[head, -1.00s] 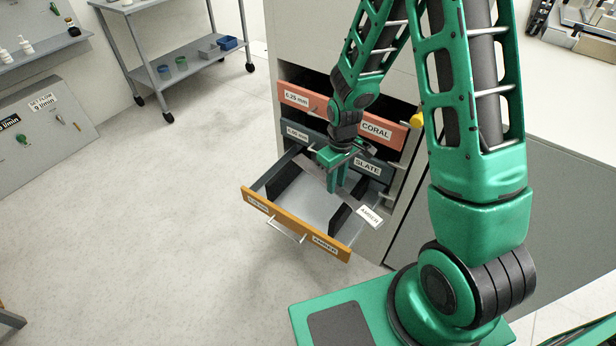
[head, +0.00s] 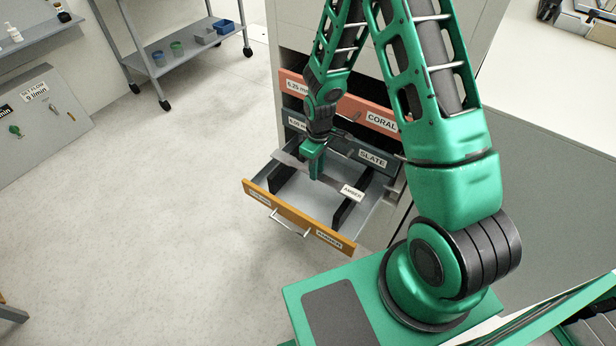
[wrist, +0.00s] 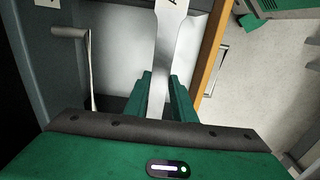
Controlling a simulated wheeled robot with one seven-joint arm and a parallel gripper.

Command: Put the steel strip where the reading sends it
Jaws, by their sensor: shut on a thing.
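My gripper (head: 316,170) is shut on the steel strip (head: 340,183), a flat grey piece with a white tag reading AMBER at its right end. The strip also shows in the wrist view (wrist: 170,42), running up from between my fingers (wrist: 163,92). It is over the open amber drawer (head: 297,217), within its outline and roughly along its width. I cannot tell whether it touches the drawer floor or dividers. The slate drawer (head: 340,149) and coral drawer (head: 345,108) are above, with the coral one on top. The amber drawer's small size label is unreadable.
The grey cabinet (head: 410,25) stands behind the drawers. Dark dividers (head: 350,202) stand inside the amber drawer. A wall panel (head: 40,110) with a set-flow sign is at left, and a wheeled cart (head: 190,55) at the back. The floor between is clear.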

